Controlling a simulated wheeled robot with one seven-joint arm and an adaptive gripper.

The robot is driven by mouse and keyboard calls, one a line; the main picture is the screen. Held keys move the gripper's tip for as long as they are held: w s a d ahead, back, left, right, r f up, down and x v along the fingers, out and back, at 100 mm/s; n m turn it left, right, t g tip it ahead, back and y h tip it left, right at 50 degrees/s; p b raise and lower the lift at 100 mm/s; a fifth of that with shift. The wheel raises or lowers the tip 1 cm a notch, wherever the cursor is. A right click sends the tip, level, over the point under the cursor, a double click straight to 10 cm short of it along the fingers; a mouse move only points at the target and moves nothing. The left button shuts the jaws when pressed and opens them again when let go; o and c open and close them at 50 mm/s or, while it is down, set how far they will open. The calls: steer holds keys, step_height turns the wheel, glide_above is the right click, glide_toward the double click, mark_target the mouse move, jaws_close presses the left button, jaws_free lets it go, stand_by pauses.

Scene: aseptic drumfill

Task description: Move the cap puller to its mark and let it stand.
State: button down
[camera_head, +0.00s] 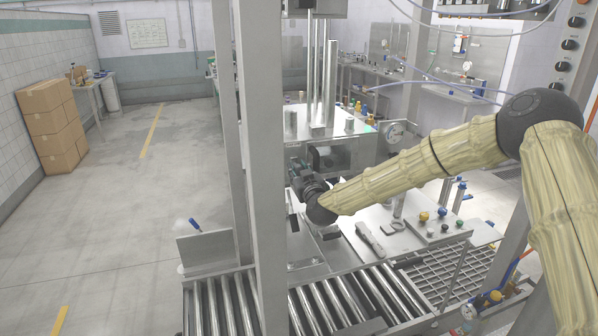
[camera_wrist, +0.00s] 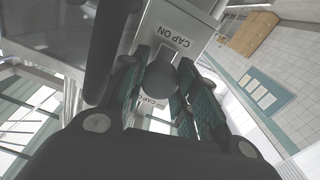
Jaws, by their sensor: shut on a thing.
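My gripper (camera_head: 302,178) is at the steel filling machine (camera_head: 345,152), by its front, above the work table. In the wrist view my gripper (camera_wrist: 160,92) has its green-padded fingers on both sides of a dark round knob (camera_wrist: 160,80) and is shut on it. A grey panel labelled "CAP ON" (camera_wrist: 178,38) lies behind the knob. A light grey long-handled tool (camera_head: 370,240) lies flat on the table (camera_head: 345,226), with a grey ring-shaped piece (camera_head: 392,227) to its right. I cannot tell which of these is the cap puller. I cannot make out its mark.
A roller conveyor (camera_head: 225,304) runs along the front. A steel post (camera_head: 262,150) stands left of my gripper. A plate with coloured knobs (camera_head: 440,224) is at the table's right, by a metal grating (camera_head: 440,275). Cardboard boxes (camera_head: 54,125) stand far left on open floor.

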steer(key=c, duration=1.3)
jaws_free()
steer(key=v, duration=1.2)
steer(key=shift+d+r, duration=0.1)
steer(key=s+d+f+m+g+b, duration=0.1)
steer(key=s+d+f+g, duration=0.15)
steer(key=s+f, duration=0.75)
steer(key=s+d+f+g+h, duration=0.1)
steer(key=s+f+g, duration=0.35)
steer(key=f, duration=0.95)
steer(key=s+d+f+m+g+b, duration=0.1)
steer(key=s+d+f+g, duration=0.1)
steer(key=s+f, duration=0.75)
steer(key=s+d+f+m+g+h, duration=0.1)
steer(key=s+d+f, duration=0.3)
steer(key=s, duration=0.6)
steer(key=s+d+f+m+g+h, duration=0.1)
steer(key=s+d+f+g, duration=0.3)
steer(key=s, duration=0.6)
steer(key=s+d+f+m+g+h+b, duration=0.1)
steer(key=s+d+f, duration=0.4)
steer(key=s, duration=0.6)
steer(key=shift+s+d+f+g+h, duration=0.15)
steer(key=shift+f+g+h, duration=0.1)
steer(key=shift+f+g, duration=0.3)
steer(key=shift+d+f+g+h, duration=0.15)
steer(key=shift+f+g+h, duration=0.15)
steer(key=shift+g, duration=0.35)
